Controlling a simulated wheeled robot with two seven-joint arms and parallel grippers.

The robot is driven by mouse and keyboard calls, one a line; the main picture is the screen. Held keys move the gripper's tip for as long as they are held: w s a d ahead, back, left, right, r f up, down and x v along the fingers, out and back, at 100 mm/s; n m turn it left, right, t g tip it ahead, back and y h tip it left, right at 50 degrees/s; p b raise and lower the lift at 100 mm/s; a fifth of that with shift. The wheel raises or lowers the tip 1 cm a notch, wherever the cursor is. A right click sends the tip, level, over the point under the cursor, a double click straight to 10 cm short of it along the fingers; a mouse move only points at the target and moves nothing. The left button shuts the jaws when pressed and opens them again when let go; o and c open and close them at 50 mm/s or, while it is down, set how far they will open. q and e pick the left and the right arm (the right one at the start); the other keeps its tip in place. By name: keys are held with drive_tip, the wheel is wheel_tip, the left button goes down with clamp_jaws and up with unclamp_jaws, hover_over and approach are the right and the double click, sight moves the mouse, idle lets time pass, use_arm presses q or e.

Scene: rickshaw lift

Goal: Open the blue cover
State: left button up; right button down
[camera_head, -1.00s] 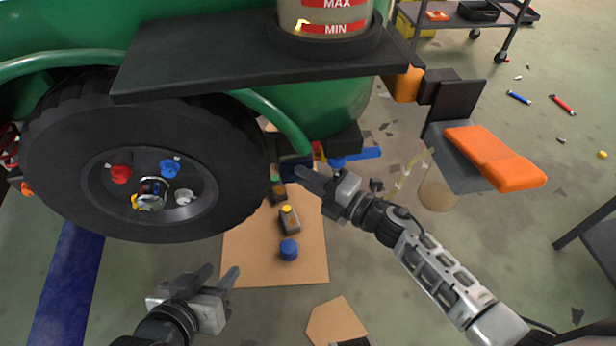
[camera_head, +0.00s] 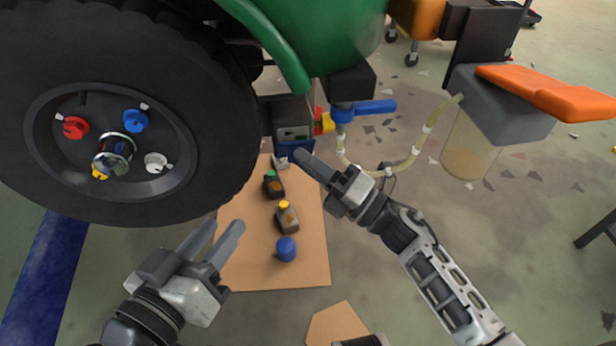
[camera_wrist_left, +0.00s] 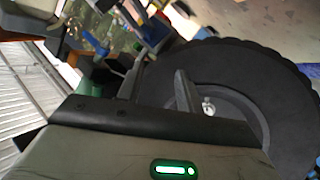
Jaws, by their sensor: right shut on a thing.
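A grey box (camera_head: 293,130) with a blue lower part, the blue cover (camera_head: 295,148), hangs under the green tank beside the wheel. My right gripper (camera_head: 299,156) reaches in from the right with its fingertips at the blue cover and is shut on it; the contact itself is small and partly hidden by the fingers. My left gripper (camera_head: 222,228) is low at the left, in front of the wheel, open and empty. Its two fingers stand apart in the left wrist view (camera_wrist_left: 160,85).
The black wheel (camera_head: 215,140) fills the left. A blue-handled valve (camera_head: 370,107) and a hose (camera_head: 412,150) lead to a cup (camera_head: 466,150) under an orange pedal (camera_head: 560,92). A cardboard sheet (camera_head: 250,275) bears small bottles and a blue round object (camera_head: 286,249).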

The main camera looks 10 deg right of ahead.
use_arm(q)
drive_tip(key=shift+w+a+r+m+t+h+b, duration=0.1)
drive_tip(key=shift+w+r+m+t+h+b, duration=0.25)
drive_tip(key=shift+r+t+b, duration=0.4)
drive_tip(key=shift+w+r+m+t+h+b, duration=0.25)
drive_tip(key=shift+w+r+t+b, duration=0.2)
drive_tip(key=shift+r, duration=0.5)
drive_tip(key=shift+w+a+r+m+t+h+b, duration=0.1)
drive_tip(key=shift+w+r+m+t+h+b, duration=0.2)
drive_tip(key=shift+r+t+b, duration=0.45)
use_arm(e)
drive_tip(key=shift+s+f+n+y, duration=0.2)
drive_tip(key=shift+f+n+y, duration=0.3)
drive_tip(key=shift+n+y, duration=0.5)
